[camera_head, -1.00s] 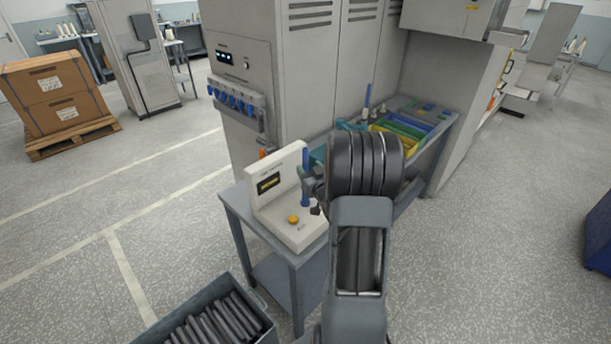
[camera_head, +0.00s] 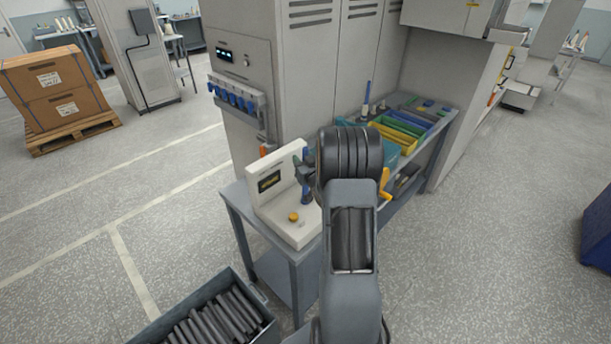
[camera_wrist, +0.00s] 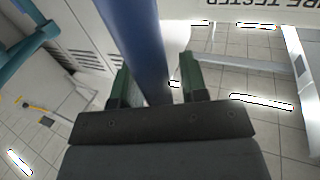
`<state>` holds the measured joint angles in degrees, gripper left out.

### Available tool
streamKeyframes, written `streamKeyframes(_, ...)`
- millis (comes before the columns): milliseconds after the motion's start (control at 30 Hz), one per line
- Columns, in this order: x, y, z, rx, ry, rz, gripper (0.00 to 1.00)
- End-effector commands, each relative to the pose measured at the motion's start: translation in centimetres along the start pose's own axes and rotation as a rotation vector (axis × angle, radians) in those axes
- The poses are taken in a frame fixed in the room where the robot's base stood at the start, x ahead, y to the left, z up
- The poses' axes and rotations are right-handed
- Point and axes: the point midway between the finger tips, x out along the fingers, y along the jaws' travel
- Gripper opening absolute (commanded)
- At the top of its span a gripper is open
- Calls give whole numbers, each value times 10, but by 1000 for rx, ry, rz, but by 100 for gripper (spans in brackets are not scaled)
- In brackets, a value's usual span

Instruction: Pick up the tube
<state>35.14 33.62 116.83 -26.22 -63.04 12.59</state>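A blue tube (camera_head: 306,189) stands upright at the white tester (camera_head: 268,209) on the grey bench. In the wrist view the tube (camera_wrist: 147,45) runs between the two green fingers of my gripper (camera_wrist: 156,88). A narrow gap shows between the tube and the right finger, so the gripper looks open around it. In the head view my gripper (camera_head: 303,172) is at the tube's middle, and my own wrist hides part of it. The tube's lower end is hidden in the wrist view.
The tester's panel stands close behind the tube, with an orange button (camera_head: 293,217) in front. Coloured bins (camera_head: 396,137) fill the bench to the right. A grey crate of dark rods (camera_head: 152,333) is on the floor at front left. The floor on the right is mostly clear.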

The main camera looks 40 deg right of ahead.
Motion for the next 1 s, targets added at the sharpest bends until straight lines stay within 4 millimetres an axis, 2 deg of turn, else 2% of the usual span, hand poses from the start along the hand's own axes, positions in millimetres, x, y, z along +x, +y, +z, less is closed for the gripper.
streamKeyframes(67, 0, 0, 0, 0, 0, 0, 32)
streamKeyframes(400, 0, 0, 0, 0, 0, 0, 0)
streamKeyframes(767, 0, 0, -2, 0, 1, 0, 0)
streamKeyframes(867, 0, 0, -11, -1, 2, 0, 0)
streamKeyframes(1000, 0, 0, -36, -3, 4, -1, 0)
